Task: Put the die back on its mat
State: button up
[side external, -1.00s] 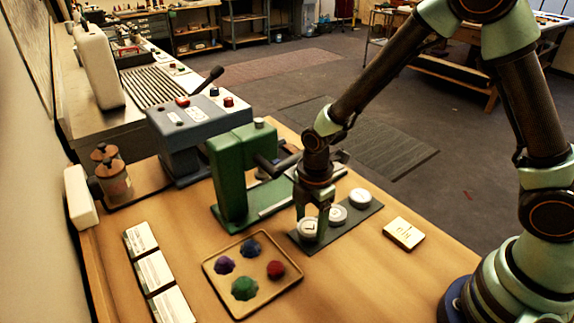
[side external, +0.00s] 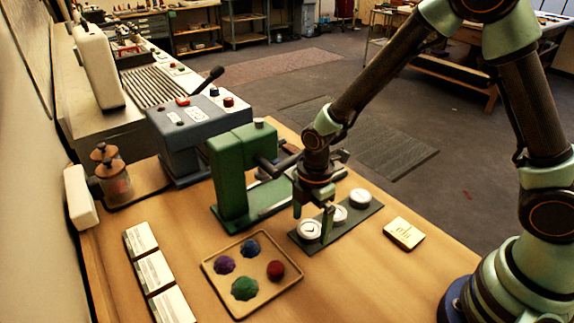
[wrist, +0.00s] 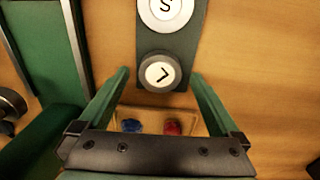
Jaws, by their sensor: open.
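Several round dies with white lettered tops stand in a row on a dark grey strip-shaped mat (side external: 345,226). The nearest die (side external: 309,230) is upright at the strip's near left end; in the wrist view this die (wrist: 159,72) shows an L-like mark. The die marked S (wrist: 166,9) is beyond it, and the far one (side external: 359,197) is at the strip's other end. My gripper (side external: 312,222) is open above the nearest die. In the wrist view my gripper's fingers (wrist: 160,74) stand on either side of this die, with gaps between.
A green press (side external: 232,175) stands close at left of my gripper. A wooden tray (side external: 207,268) with coloured pieces lies in front. Bare wood lies between tray and yellow plate.

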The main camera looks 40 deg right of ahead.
jog(key=r, duration=0.6)
jog(key=shift+d+r, duration=0.3)
jog(key=shift+r, duration=0.1)
jog(key=shift+r, duration=0.1)
notch_tip(320, 180, up, 10)
jog(key=m+t, duration=0.3)
jog(key=m, duration=0.6)
send_over(313, 227)
jog(key=s+d, duration=0.2)
jog(key=d, duration=0.3)
jog(key=s+d+r+m+t, duration=0.2)
jog(key=s+d+r+m, duration=0.3)
jog(key=m, duration=0.4)
jog(key=shift+s+r, duration=0.4)
jog(key=shift+r, duration=0.1)
